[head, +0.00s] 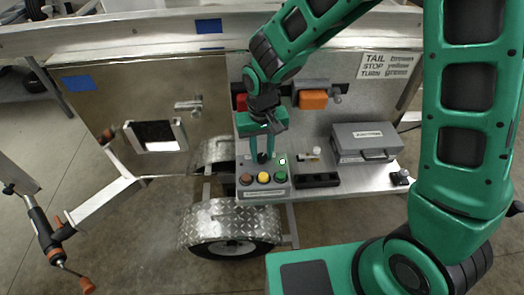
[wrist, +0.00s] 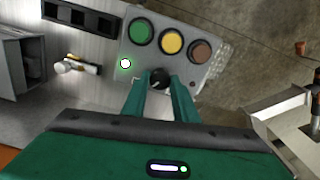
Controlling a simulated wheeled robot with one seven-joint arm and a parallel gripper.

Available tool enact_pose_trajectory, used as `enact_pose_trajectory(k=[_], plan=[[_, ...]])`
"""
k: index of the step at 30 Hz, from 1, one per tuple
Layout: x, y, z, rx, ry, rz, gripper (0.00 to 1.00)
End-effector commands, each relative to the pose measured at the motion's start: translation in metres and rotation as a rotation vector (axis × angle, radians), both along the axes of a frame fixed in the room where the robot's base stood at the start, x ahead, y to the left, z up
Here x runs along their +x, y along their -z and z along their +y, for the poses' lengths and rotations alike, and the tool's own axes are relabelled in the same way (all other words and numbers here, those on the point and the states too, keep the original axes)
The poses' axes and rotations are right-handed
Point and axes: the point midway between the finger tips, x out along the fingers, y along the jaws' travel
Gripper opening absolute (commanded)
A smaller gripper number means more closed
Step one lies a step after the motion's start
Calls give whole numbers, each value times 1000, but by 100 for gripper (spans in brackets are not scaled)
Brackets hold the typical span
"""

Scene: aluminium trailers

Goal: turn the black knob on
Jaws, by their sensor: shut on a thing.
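The black knob (head: 263,157) sits on top of a grey control box (head: 264,191) on the metal shelf. In the wrist view the knob (wrist: 158,77) shows between my fingertips, with a small white mark on its top. My gripper (head: 262,156) points down and is shut on the knob; its fingers also show in the wrist view (wrist: 160,92). Beside the knob a small round lamp (wrist: 125,63) glows white with a green rim; it also shows in the head view (head: 282,161). The fingers partly hide the knob's sides.
Green (head: 281,173), yellow (head: 263,176) and brown (head: 246,179) buttons line the box's front. A black slotted strip (head: 317,180), a small valve-like part (head: 309,155) and a grey case (head: 366,142) share the shelf. Orange (head: 313,99) and red lamps are mounted behind.

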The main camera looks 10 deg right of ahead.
Motion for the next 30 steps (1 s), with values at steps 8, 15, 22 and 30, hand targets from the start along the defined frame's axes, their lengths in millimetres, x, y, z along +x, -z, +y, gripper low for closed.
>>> enact_pose_trajectory(k=[8, 15, 22, 30], plan=[[5, -2, 0, 2, 138, -11, 4], [5, -2, 0, 2, 183, -11, 4], [5, -2, 0, 2, 189, -10, 4], [4, -1, 0, 2, 188, -9, 45]])
